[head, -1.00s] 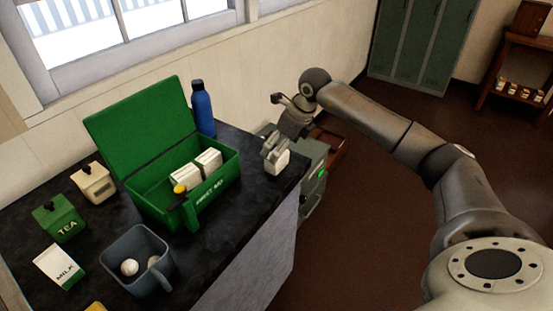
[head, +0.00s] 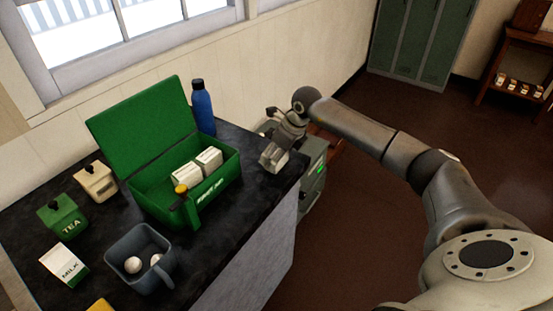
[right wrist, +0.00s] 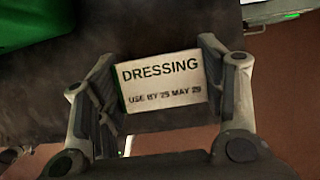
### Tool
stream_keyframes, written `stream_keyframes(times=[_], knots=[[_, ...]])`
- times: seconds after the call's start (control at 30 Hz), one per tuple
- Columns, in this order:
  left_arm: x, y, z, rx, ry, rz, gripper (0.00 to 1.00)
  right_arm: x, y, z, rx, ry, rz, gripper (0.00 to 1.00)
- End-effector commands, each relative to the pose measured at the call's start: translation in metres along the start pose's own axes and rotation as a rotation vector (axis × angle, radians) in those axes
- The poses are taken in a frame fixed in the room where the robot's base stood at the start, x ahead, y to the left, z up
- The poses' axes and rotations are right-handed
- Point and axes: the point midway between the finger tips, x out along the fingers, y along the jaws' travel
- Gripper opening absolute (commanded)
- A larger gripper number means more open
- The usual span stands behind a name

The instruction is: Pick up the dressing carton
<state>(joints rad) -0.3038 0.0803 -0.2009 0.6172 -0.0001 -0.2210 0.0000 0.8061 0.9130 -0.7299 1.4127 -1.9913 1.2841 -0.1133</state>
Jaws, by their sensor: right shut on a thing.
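The dressing carton (right wrist: 163,80) is a small white box with a green edge, printed "DRESSING" and "USE BY 25 MAY 29" in the right wrist view. My right gripper (right wrist: 162,95) is shut on it, with one finger pad against each side. In the head view my right gripper (head: 272,160) is at the right end of the dark counter, to the right of the green first aid box (head: 215,188). The carton is mostly hidden by the fingers there, and I cannot tell whether it touches the counter. My left gripper is out of view.
The open first aid box holds white packs (head: 197,168). A blue bottle (head: 203,108) stands behind it.

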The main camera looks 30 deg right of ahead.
Motion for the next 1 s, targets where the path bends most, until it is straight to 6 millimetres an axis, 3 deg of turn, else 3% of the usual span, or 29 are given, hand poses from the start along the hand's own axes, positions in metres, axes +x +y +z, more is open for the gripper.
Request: stream_keyframes(times=[0.33,0.57,0.67,0.83,1.0], knots=[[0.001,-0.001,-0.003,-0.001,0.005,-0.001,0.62,-0.004,0.000,0.002,0.000,-0.001,-0.001,0.44],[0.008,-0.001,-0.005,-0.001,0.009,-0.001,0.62,-0.030,-0.001,0.013,-0.001,-0.005,-0.002,0.44],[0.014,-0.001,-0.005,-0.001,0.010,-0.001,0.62,-0.045,0.014,0.014,-0.006,-0.004,-0.002,0.44],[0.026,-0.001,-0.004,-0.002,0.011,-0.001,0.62,-0.087,0.047,0.020,-0.008,-0.008,-0.003,0.44],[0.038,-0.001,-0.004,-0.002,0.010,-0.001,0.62,-0.109,0.085,0.014,-0.007,-0.005,-0.001,0.44]])
